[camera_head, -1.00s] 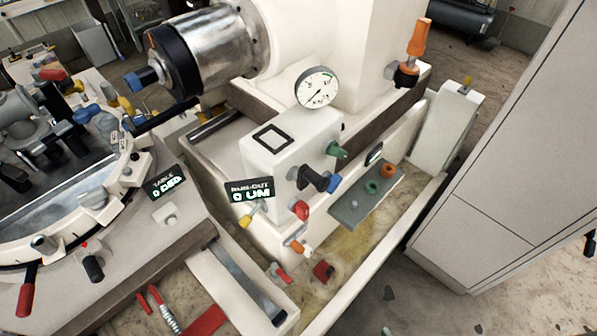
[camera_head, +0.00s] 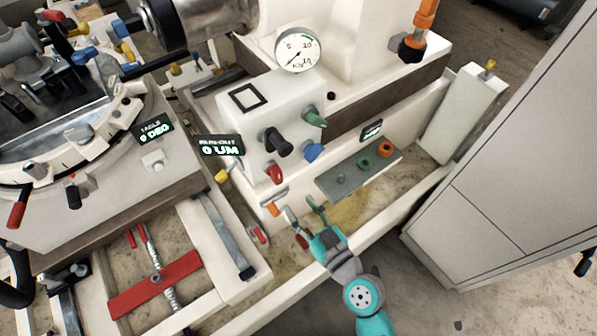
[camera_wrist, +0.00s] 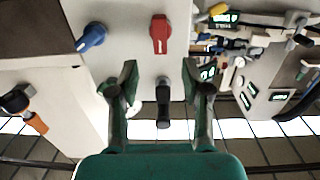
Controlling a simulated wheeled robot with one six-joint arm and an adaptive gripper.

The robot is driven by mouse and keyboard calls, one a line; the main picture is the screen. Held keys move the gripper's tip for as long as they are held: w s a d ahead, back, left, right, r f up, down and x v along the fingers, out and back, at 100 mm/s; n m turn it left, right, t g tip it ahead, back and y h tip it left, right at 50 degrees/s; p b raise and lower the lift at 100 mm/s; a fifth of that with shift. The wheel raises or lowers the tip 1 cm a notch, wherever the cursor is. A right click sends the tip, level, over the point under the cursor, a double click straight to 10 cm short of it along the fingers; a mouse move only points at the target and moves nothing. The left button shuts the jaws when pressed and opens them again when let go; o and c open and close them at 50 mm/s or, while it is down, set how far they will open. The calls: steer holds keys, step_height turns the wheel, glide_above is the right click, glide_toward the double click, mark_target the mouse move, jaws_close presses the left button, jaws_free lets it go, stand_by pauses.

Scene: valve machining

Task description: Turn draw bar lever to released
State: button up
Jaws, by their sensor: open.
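The white control box (camera_head: 240,125) carries several levers, and I cannot read which is the draw bar lever. A black lever (camera_head: 275,143) projects from its front, with a green lever (camera_head: 314,117), a blue knob (camera_head: 314,152) and a red lever (camera_head: 274,173) around it. My gripper (camera_head: 303,209) is open and empty, below and in front of the box. In the wrist view, which appears upside down, the black lever (camera_wrist: 163,95) shows between the open fingers (camera_wrist: 160,80). The red lever (camera_wrist: 160,33) and blue knob (camera_wrist: 92,35) also show. Contact is not visible.
A tall orange lever (camera_head: 425,18) stands on the column at right. A round gauge (camera_head: 298,50) tops the box. A grey tray (camera_head: 350,183) juts out at right. A grey cabinet (camera_head: 520,170) bounds the right. A red clamp bar (camera_head: 155,283) lies at lower left.

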mark_target(279, 176)
steer(key=x, duration=0.4)
steer(key=r+x, duration=0.1)
steer(key=x, duration=0.6)
steer(key=shift+w+a+r, duration=0.2)
steer(key=shift+w, duration=0.2)
steer(key=c, duration=0.9)
